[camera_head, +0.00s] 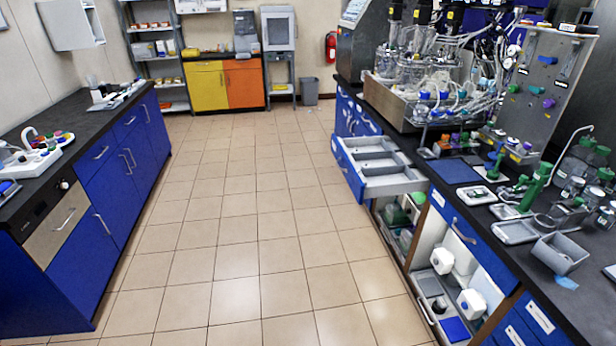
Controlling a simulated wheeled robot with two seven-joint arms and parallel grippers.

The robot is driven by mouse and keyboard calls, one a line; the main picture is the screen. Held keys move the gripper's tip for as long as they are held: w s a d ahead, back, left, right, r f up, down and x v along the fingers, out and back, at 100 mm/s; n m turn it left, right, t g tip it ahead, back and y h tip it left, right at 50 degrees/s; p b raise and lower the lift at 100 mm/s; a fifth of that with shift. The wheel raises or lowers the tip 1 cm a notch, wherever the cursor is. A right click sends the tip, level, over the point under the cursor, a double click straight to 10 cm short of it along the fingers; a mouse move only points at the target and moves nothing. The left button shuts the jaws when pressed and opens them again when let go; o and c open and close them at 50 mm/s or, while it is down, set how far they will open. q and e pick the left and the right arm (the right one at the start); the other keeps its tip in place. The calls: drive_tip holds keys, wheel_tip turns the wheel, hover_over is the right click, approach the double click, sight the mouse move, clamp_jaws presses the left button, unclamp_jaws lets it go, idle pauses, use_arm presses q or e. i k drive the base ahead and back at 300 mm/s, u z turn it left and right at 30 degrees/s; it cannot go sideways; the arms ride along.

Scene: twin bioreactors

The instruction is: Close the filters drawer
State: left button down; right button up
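An open drawer (346,172) with a blue front sticks out from the right-hand bench into the aisle. Its grey inside is split into compartments that look empty. A handle shows on its front, facing the aisle. I cannot read a label that would tell whether it is the filters drawer. Neither of my grippers is in view.
The tiled aisle (235,230) is clear between the left bench (110,175) and the right bench. Below the open drawer, open shelves hold white canisters (442,260), and a lower pull-out (430,300) juts toward the aisle. Bioreactor glassware (425,75) crowds the right bench top.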

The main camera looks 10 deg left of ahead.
sight(391, 172)
drive_tip(key=u, duration=0.3)
drive_tip(key=i, duration=1.55)
drive_tip(key=z, duration=1.2)
drive_tip(key=i, duration=0.35)
drive_tip(key=z, duration=0.3)
